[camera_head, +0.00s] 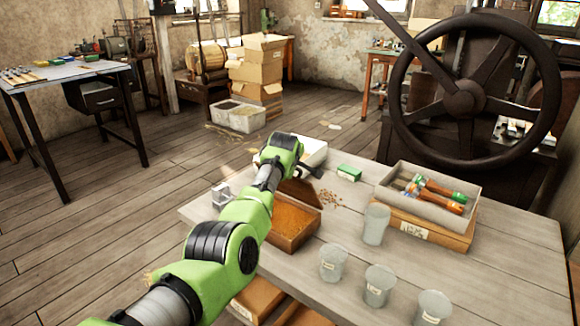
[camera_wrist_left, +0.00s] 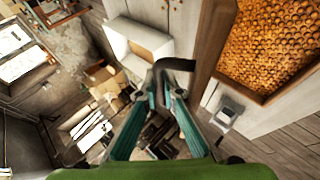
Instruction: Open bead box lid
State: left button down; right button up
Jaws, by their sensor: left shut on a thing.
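The bead box (camera_head: 283,243) is a brown wooden box on the grey table, open at the top and holding orange beads. In the left wrist view the beads (camera_wrist_left: 270,45) fill the right side. A brown panel, apparently the lid (camera_head: 300,190), stands raised at the box's far side, partly hidden by my arm. My left gripper (camera_head: 305,168) is at the raised lid's top. In the left wrist view its teal fingers (camera_wrist_left: 166,95) are shut on a dark curved handle (camera_wrist_left: 178,64) beside the box. My right gripper is not in view.
Loose beads (camera_head: 332,198) lie right of the box. A white box (camera_head: 312,150) and a small green box (camera_head: 349,173) stand behind. A grey tray of tools (camera_head: 398,203), several cups (camera_head: 334,264) and a large handwheel (camera_head: 400,95) are to the right.

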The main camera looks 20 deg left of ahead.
pick_arm(q)
jog(key=shift+w+d+r+t, duration=0.25)
jog(key=shift+w+r, duration=0.1)
jog(key=shift+r, duration=0.2)
jog(key=shift+w+d+r+t, duration=0.15)
jog(key=shift+w+r+t, duration=0.15)
jog(key=shift+r, duration=0.25)
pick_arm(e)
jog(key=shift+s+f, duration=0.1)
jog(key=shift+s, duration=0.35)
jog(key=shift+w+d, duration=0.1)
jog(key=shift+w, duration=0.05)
pick_arm(q)
jog(key=c, duration=2.6)
grip_release()
jog(key=o, duration=0.3)
jog(key=shift+w+d+f, duration=0.1)
jog(key=shift+d+f, duration=0.05)
jog(key=shift+f, duration=0.2)
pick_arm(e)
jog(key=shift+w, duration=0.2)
